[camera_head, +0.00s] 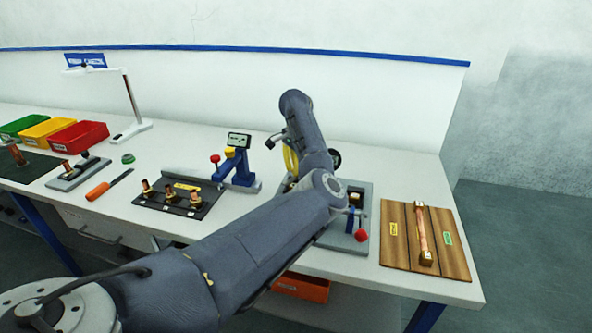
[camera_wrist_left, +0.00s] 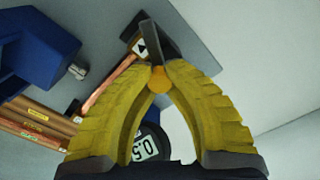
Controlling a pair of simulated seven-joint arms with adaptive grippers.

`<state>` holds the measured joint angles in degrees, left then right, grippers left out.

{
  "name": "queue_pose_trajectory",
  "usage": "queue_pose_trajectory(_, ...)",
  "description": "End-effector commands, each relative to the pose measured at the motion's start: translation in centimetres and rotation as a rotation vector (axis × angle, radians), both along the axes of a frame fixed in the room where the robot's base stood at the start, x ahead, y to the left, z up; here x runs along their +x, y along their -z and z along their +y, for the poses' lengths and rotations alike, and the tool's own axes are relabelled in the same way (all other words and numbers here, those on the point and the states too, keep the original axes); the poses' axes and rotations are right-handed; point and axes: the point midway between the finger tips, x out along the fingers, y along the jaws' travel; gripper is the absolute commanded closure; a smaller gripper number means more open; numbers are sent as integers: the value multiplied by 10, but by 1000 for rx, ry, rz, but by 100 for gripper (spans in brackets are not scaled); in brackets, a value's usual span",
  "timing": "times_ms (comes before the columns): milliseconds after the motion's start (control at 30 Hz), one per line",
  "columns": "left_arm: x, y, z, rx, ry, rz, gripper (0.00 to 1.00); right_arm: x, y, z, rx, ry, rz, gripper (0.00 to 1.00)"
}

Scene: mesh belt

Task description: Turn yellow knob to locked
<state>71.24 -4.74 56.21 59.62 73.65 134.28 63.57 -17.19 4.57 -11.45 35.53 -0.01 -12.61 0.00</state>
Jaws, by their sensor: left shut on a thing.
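My left gripper (camera_head: 290,160) is mostly hidden behind its own arm over the grey fixture plate (camera_head: 328,240); only a bit of yellow finger shows. In the left wrist view, the two yellow fingers of the gripper (camera_wrist_left: 158,70) close together at their tips on the small yellow-orange knob (camera_wrist_left: 160,79). A dark plate and a white label with a black arrow (camera_wrist_left: 139,47) are just beyond the fingertips. I cannot read whether the knob is at locked. My right gripper is not in view.
A dial reading about 0.5 (camera_wrist_left: 146,147) sits between the fingers. A copper bar (camera_wrist_left: 108,84) and a blue block (camera_wrist_left: 35,50) are nearby. A wooden board (camera_head: 396,258) with a copper piece lies right of the fixture. A red ball-ended lever (camera_head: 361,235) stands at its front.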

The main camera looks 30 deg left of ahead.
Motion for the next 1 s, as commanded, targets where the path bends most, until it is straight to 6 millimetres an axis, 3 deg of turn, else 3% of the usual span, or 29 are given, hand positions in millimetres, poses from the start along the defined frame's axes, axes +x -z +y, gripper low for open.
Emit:
queue_pose_trajectory(500,0,0,0,-1,-400,-1,100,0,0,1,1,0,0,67)
queue_pose_trajectory(1000,0,0,0,-1,-535,-1,100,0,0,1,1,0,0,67)
